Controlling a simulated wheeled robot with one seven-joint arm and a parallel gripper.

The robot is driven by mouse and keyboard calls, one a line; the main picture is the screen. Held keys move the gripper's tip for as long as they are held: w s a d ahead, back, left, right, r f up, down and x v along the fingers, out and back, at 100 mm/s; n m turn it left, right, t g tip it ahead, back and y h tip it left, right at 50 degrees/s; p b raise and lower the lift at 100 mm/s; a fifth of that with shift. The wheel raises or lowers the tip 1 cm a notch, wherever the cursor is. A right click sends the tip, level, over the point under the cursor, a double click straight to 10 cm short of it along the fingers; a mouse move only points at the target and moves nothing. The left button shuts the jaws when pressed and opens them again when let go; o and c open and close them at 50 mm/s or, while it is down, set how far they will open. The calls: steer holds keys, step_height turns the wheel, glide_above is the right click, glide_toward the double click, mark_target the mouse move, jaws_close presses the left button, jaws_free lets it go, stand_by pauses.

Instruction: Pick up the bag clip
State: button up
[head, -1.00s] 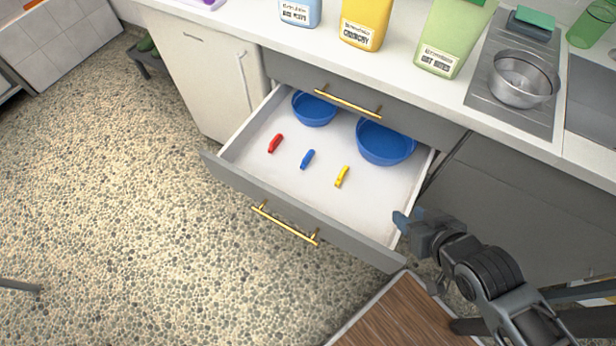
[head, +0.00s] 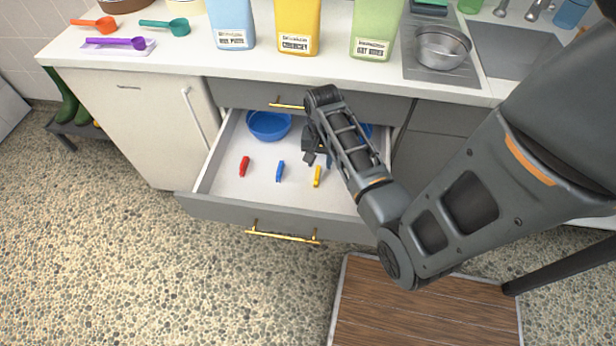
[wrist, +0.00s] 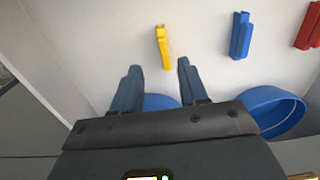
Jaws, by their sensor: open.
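Three bag clips lie apart on the white floor of the open drawer (head: 224,188). In the head view they are a red clip (head: 244,166), a blue clip (head: 280,171) and a yellow clip (head: 317,176). In the wrist view the yellow clip (wrist: 163,48) lies just beyond my fingertips, with the blue clip (wrist: 241,36) and red clip (wrist: 309,26) to its right. My gripper (wrist: 158,70) is open and empty, its two fingers pointing at the yellow clip. In the head view my arm partly hides the gripper over the drawer's back right.
Two blue bowls stand at the drawer's back; the left one (head: 269,125) is clear, the right one (head: 367,131) mostly hidden by my arm. The counter above holds containers, scoops and a metal bowl (head: 442,47). A brown mat (head: 425,305) lies on the floor.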

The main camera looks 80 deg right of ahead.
mark_target(317, 172)
steer(key=shift+w+d+f, duration=0.1)
steer(key=shift+w+f, duration=0.05)
steer(key=shift+f, duration=1.65)
steer(key=shift+w+d+f, duration=0.1)
steer(key=shift+w+f, duration=0.05)
steer(key=shift+f, duration=1.6)
steer(key=shift+c, duration=0.2)
jaws_close()
